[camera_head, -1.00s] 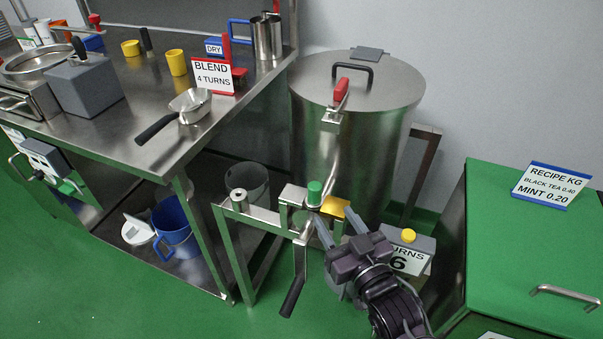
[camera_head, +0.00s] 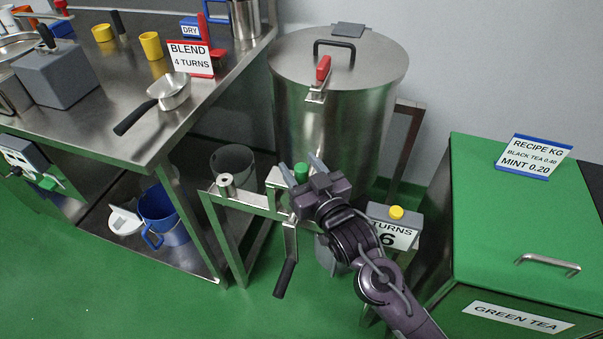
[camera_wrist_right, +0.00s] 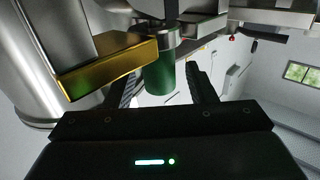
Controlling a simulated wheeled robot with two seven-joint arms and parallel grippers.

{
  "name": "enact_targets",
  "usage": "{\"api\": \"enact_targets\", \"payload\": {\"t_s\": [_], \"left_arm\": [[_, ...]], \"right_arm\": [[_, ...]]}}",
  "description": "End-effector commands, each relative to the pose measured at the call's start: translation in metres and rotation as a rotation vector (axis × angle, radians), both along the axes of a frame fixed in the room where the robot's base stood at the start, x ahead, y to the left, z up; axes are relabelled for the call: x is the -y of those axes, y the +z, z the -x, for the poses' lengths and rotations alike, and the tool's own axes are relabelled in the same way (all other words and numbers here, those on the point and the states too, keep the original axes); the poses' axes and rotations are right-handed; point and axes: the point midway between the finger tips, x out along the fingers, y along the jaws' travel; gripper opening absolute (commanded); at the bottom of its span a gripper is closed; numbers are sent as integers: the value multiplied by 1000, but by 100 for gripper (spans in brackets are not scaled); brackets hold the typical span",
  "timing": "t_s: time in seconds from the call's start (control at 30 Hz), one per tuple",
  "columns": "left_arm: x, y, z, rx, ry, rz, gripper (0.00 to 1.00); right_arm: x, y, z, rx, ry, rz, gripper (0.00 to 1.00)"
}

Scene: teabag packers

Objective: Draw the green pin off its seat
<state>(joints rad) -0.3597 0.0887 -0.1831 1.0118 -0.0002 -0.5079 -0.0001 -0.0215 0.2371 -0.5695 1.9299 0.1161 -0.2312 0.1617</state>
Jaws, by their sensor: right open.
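The green pin (camera_head: 301,173) stands upright on the metal stand (camera_head: 262,208) in front of the big steel drum. It also shows in the right wrist view (camera_wrist_right: 160,78), in a metal collar (camera_wrist_right: 165,42). My right gripper (camera_head: 300,167) is open, with one finger on each side of the pin. In the right wrist view the fingers (camera_wrist_right: 163,90) flank it, with gaps showing between them and the pin. A brass block (camera_wrist_right: 110,65) sits close beside the pin in that view. The gripper hides part of the pin's seat in the head view. My left gripper is out of view.
The lidded drum (camera_head: 340,115) rises just behind the pin. A crank handle (camera_head: 284,278) hangs below the stand. A box with a yellow button (camera_head: 396,212) stands right of my arm, before the green bin (camera_head: 480,215). A steel table (camera_head: 130,130) is at left.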

Motion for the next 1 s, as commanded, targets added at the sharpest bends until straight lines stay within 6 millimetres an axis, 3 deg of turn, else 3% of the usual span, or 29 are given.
{"api": "enact_targets", "payload": {"t_s": [0.07,0.4,0.77,1.0], "left_arm": [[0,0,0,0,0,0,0],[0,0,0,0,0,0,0],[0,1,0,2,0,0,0],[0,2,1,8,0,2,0]], "right_arm": [[0,0,0,0,0,0,49],[0,0,0,0,0,0,5],[0,5,0,2,0,-1,3],[0,34,1,4,1,-2,3]]}}
